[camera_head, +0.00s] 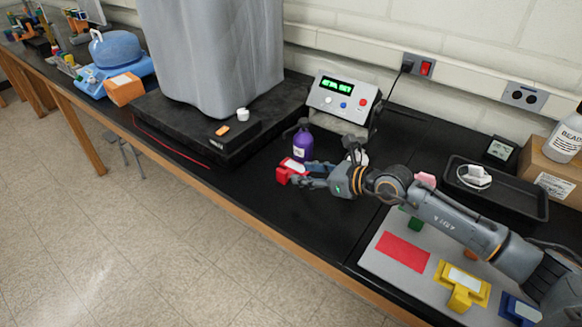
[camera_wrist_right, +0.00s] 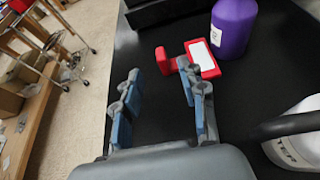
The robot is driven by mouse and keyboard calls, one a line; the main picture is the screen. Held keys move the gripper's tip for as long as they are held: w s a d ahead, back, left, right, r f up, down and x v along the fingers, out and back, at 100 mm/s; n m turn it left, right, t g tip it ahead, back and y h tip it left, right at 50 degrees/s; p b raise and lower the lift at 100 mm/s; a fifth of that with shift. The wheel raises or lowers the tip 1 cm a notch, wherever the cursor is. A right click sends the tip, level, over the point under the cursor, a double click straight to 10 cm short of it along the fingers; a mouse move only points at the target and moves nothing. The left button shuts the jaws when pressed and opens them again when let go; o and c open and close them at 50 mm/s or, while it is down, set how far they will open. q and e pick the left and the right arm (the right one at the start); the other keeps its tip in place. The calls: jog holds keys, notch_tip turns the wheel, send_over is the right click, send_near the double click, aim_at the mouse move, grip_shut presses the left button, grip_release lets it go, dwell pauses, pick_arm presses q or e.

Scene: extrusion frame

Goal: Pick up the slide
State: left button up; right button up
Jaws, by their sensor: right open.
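The slide (camera_head: 283,175) appears to be the red piece with a white label on the black bench, left of a purple bottle. In the right wrist view, the slide (camera_wrist_right: 163,61) lies beyond my fingertips. My right gripper (camera_head: 303,176) reaches in from the right, close to the slide. In the right wrist view, my right gripper (camera_wrist_right: 160,75) is open, with clear bench between its fingers. Its right finger overlaps part of the slide in the picture; I cannot tell whether they touch. My left gripper is not in view.
The purple bottle (camera_head: 303,143) stands just behind the slide. A control box (camera_head: 342,98) is behind it. A black platform (camera_head: 165,120) with a grey covered object is left. A grey mat (camera_head: 378,265) with yellow and blue pieces is right. The bench front is clear.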

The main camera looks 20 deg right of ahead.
aim_at(283, 171)
jog(key=x, duration=0.4)
jog(key=shift+w, duration=0.1)
jog(key=shift+w+f, duration=0.1)
jog(key=shift+w, duration=0.05)
jog(key=shift+p+x, duration=0.6)
jog(key=shift+x, duration=0.25)
jog(key=x, duration=0.3)
jog(key=shift+a+f, duration=0.15)
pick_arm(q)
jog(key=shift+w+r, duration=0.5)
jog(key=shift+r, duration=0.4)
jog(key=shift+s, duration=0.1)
pick_arm(e)
grip_shut()
